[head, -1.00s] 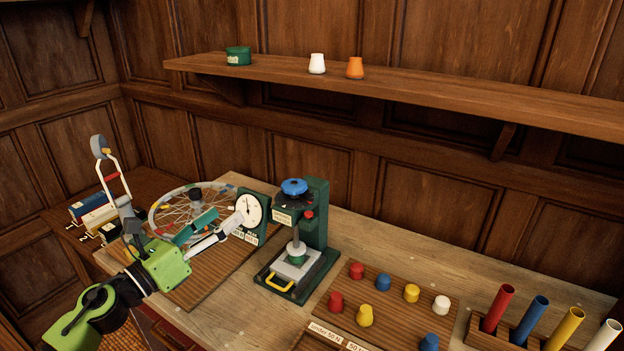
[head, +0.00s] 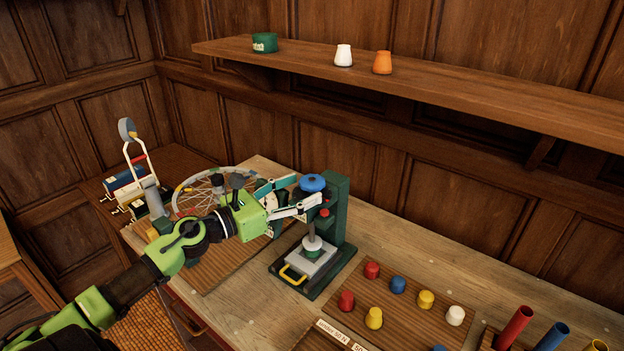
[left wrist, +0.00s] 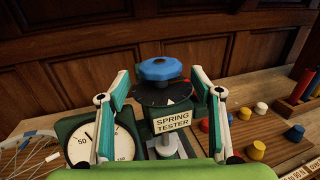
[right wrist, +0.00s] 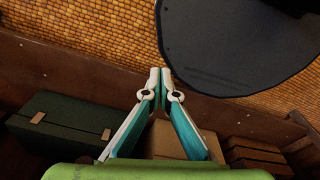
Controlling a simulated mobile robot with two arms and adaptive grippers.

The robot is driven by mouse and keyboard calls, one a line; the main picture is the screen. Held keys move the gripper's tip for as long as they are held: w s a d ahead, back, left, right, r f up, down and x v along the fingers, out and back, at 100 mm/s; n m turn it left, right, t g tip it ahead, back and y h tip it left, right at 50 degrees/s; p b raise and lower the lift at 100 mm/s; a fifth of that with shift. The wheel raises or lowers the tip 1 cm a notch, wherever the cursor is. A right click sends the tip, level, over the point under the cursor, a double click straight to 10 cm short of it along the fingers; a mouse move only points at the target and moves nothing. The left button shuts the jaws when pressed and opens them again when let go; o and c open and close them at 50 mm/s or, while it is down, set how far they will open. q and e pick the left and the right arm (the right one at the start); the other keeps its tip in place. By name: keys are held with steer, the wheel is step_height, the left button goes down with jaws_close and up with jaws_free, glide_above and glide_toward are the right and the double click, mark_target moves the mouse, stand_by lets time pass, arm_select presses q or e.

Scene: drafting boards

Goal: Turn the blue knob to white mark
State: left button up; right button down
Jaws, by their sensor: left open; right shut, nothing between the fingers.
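The blue knob (head: 313,183) sits on top of the green spring tester (head: 338,215). In the left wrist view the blue knob (left wrist: 165,69) stands over a black dial with a small white mark (left wrist: 170,101) at its front and a red spot at its right. My left gripper (head: 302,195) is open, its fingers on either side of the knob and dial, nearer the camera. I cannot tell whether a finger touches the knob. My right gripper (right wrist: 160,75) is shut and empty in the right wrist view, away from the tester.
A round gauge (left wrist: 97,142) stands left of the tester, with a spoked wheel (head: 210,190) behind my left arm. Several coloured pegs stand on a board (head: 398,307) at right. A shelf (head: 450,86) runs above.

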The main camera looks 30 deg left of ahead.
mark_target(301, 189)
arm_select(q)
steer(key=p+x, duration=0.1)
steer(key=x, duration=0.2)
steer(key=shift+r, duration=0.15)
steer(key=shift+w+d, duration=0.1)
steer(key=shift+w, duration=0.3)
steer(key=c, duration=1.1)
arm_select(e)
steer(key=shift+s+d+r, duration=0.25)
steer(key=shift+d+r, duration=0.05)
steer(key=shift+r, duration=0.15)
steer(key=shift+s+d+r, duration=0.2)
steer(key=shift+d+r, duration=0.05)
steer(key=shift+r, duration=0.15)
